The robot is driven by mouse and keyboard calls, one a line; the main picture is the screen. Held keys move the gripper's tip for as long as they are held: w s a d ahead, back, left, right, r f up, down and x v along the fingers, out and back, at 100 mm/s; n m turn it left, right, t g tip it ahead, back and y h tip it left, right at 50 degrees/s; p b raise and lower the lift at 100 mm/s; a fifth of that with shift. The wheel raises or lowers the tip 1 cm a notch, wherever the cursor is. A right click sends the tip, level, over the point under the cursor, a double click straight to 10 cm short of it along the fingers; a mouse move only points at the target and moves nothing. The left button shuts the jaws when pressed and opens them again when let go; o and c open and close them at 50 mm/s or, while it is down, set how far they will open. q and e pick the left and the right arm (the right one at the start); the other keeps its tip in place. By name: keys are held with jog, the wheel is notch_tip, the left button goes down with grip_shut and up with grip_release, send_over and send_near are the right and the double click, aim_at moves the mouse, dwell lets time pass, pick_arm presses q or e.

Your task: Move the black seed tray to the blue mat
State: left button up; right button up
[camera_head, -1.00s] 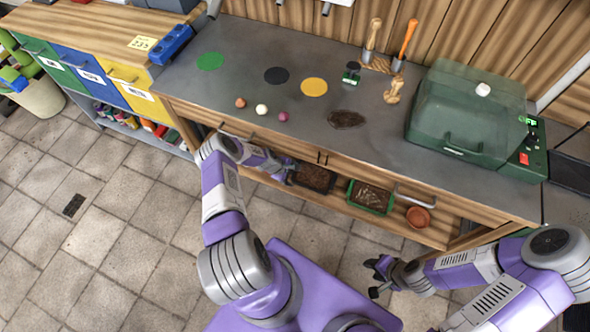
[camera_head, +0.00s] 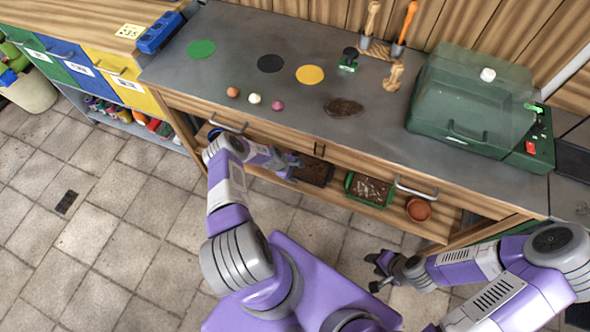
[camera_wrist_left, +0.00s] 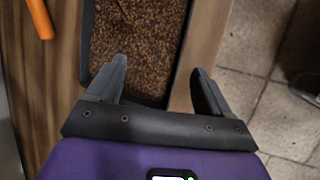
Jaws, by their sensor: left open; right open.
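The black seed tray (camera_head: 316,170), filled with brown soil, sits on the lower shelf under the bench. In the left wrist view the tray (camera_wrist_left: 135,45) fills the upper middle. My left gripper (camera_head: 292,172) is open at the tray's left end. In its wrist view (camera_wrist_left: 158,88), one finger overlaps the soil and the other lies past the tray's right rim; contact cannot be told. My right gripper (camera_head: 377,271) is open and empty, away from the shelf.
A green seed tray (camera_head: 369,188) and a terracotta pot (camera_head: 418,209) stand right of the black tray on the shelf (camera_head: 436,228). The bench top and drawer handles (camera_head: 228,123) overhang it. An orange object (camera_wrist_left: 41,20) shows in the wrist view.

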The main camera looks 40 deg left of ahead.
pick_arm(q)
jog(key=shift+w+f, duration=0.1)
jog(key=shift+f, duration=0.1)
jog(key=shift+c, duration=0.3)
jog(key=shift+d, duration=0.1)
jog(key=c, duration=1.4)
grip_shut()
jog(key=shift+s, duration=0.2)
